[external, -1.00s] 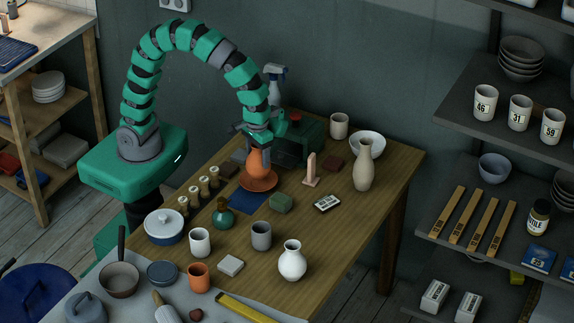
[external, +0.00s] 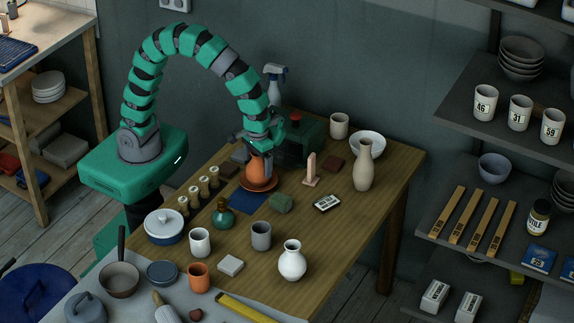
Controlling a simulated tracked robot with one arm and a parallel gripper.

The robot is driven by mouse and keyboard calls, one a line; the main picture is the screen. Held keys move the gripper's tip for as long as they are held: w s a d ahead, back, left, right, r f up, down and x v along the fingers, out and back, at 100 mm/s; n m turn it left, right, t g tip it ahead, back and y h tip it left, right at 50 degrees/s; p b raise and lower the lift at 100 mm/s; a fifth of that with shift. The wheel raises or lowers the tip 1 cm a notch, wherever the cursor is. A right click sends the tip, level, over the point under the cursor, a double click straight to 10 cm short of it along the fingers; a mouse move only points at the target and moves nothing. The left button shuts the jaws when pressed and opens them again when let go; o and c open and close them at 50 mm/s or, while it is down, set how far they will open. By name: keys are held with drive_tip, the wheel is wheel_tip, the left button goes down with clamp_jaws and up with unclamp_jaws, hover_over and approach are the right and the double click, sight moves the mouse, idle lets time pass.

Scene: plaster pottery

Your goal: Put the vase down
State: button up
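A small orange vase (external: 259,169) stands upright over an orange saucer (external: 273,186) near the back left of the wooden table. My gripper (external: 260,152) comes down on the vase from above, with its fingers around the upper part, and looks shut on it. The fingers hide the vase's neck and rim. The vase's base is low within the saucer; I cannot tell whether it bears on it. A white vase (external: 292,262) and a tall cream vase (external: 364,167) stand apart on the same table.
A blue square (external: 247,202) lies in front of the saucer. A green box (external: 299,140) with a red knob stands close behind my gripper. Several small stamps line up at left, and a green sponge (external: 281,203) and an upright pinkish piece (external: 311,171) are at right.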

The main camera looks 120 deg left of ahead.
drive_tip(key=shift+r, duration=0.1)
wheel_tip(320, 180, up, 13)
drive_tip(key=p, duration=0.2)
drive_tip(key=shift+p, duration=0.3)
drive_tip(key=s+d+r+m+t, duration=0.1)
drive_tip(key=r+m+t, duration=0.5)
drive_tip(key=r, duration=1.5)
drive_tip(key=s+d+r+m+t, duration=0.1)
drive_tip(key=d+r+m+t, duration=0.3)
drive_tip(key=r, duration=1.8)
drive_tip(key=m+t, duration=0.3)
drive_tip(key=t, duration=0.2)
drive_tip(key=shift+s+d, duration=0.25)
drive_tip(key=shift+s, duration=0.05)
drive_tip(key=shift+r, duration=0.1)
